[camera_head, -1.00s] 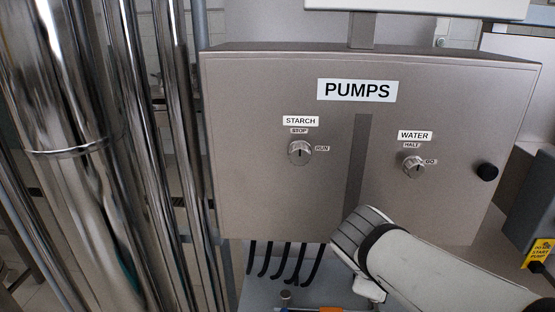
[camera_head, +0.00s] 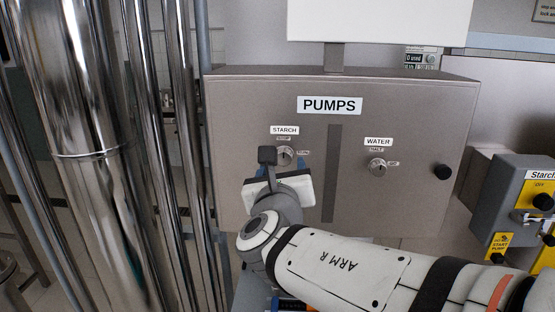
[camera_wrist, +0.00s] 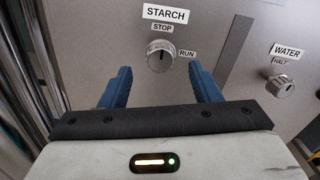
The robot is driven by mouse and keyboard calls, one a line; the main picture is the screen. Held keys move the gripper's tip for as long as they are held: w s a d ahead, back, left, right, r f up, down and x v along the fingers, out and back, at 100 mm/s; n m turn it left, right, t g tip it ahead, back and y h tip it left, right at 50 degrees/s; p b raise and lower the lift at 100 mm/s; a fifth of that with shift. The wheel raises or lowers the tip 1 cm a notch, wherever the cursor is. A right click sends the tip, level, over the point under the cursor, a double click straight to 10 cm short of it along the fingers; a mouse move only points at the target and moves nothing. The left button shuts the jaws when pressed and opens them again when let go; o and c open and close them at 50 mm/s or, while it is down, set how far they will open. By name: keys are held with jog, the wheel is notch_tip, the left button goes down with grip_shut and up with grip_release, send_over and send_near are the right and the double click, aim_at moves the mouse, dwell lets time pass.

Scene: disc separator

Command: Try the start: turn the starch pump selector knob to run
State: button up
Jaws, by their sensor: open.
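The starch selector knob (camera_head: 286,156) is a round metal knob on the grey PUMPS panel (camera_head: 400,205), under a STARCH label. In the wrist view the starch knob (camera_wrist: 160,57) has STOP printed above it and RUN at its right. A dark mark on the knob runs upright. My gripper (camera_wrist: 160,85) is open, its two blue fingers on either side of and below the knob in that view. I cannot tell how far the fingertips are from the panel. In the head view my gripper (camera_head: 267,172) partly covers the knob's left side.
The water knob (camera_head: 377,166), labelled HALT and GO, is to the right on the panel. A black round knob (camera_head: 443,172) sits at the panel's right edge. Shiny vertical pipes (camera_head: 85,150) stand close on the left. A grey box with yellow labels (camera_head: 515,195) is at right.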

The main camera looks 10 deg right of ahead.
aim_at(284, 160)
jog(key=x, duration=0.5)
jog(key=shift+w+d, duration=0.1)
jog(key=shift+w, duration=0.2)
jog(key=shift+c, duration=0.4)
jog(key=c, duration=0.9)
